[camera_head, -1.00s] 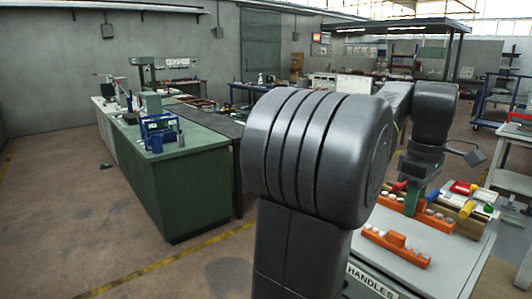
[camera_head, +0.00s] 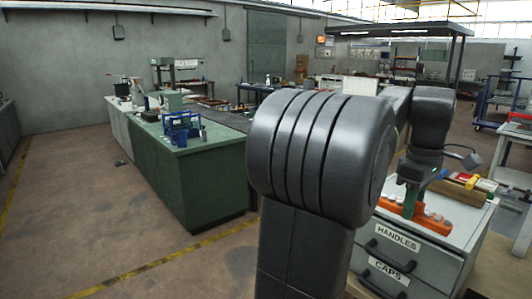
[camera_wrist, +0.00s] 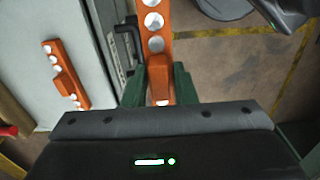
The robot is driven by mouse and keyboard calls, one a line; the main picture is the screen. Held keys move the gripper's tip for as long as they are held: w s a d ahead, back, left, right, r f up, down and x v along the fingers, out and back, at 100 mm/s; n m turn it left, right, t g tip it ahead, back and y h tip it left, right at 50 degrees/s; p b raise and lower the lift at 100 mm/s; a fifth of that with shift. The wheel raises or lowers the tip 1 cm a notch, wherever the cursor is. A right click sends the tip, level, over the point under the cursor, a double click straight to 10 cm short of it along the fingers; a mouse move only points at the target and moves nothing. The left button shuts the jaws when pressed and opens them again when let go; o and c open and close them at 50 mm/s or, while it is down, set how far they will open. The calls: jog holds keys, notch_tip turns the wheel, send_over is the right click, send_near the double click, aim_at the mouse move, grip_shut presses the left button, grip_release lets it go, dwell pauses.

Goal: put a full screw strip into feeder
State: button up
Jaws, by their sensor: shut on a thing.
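My gripper (camera_head: 412,201) is shut on an orange screw strip (camera_head: 432,220) with round white and grey heads along it. In the wrist view, the green fingers of my gripper (camera_wrist: 158,90) stand on either side of this held strip (camera_wrist: 154,32), which points away over the cabinet's edge and the floor. A second orange strip (camera_wrist: 66,76) with white heads lies on the pale cabinet top to the left in that view. No feeder can be clearly made out; a blue frame-like fixture (camera_head: 182,128) stands on the green bench.
The drawer cabinet (camera_head: 399,255), labelled HANDLES and CAPS, stands at the right under my gripper. The green workbench (camera_head: 190,185) stands left of my arm. Open floor (camera_head: 80,215) lies left of the bench. A blue trolley (camera_head: 502,92) stands at far right.

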aim_at(396, 210)
jog(key=shift+m, duration=0.3)
jog(key=w+f, duration=0.2)
jog(key=w+a+f, duration=0.1)
jog(key=w+f, duration=0.1)
jog(key=shift+w+f, duration=0.25)
jog(key=shift+w, duration=0.1)
jog(key=w+a+f+m, duration=0.1)
jog(key=w+a+f, duration=0.4)
jog(key=f, duration=0.3)
jog(key=w+a+f+m, duration=0.2)
jog(key=w+a+f, duration=0.3)
jog(key=f, duration=0.3)
jog(key=a+f+m, duration=0.4)
jog(key=a+f, duration=1.6)
jog(key=f, duration=0.2)
jog(key=shift+w, duration=0.2)
jog(key=shift+d, duration=0.1)
